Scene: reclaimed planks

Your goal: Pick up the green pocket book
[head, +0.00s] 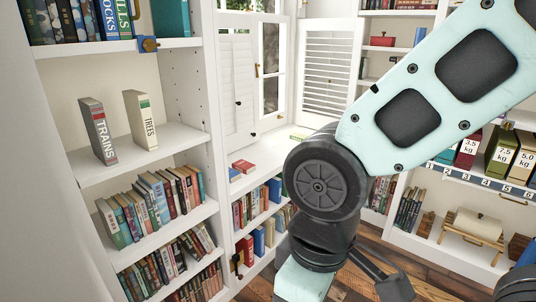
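A small flat green item (299,136), which may be the green pocket book, lies on the white counter below the window, partly hidden by my arm. It is too small to read. My arm crosses the right half of the head view, and its dark round joint covers part of the counter. Dark parts near the arm's lower end (390,282) show at the bottom of the view, apart from the green item. I cannot make out two fingertips or anything held.
A red book (243,166) and a blue book (235,174) lie on the counter's left part. Shelves of upright books stand at left, including TRAINS (98,131) and TREES (140,120). Plank floor shows below.

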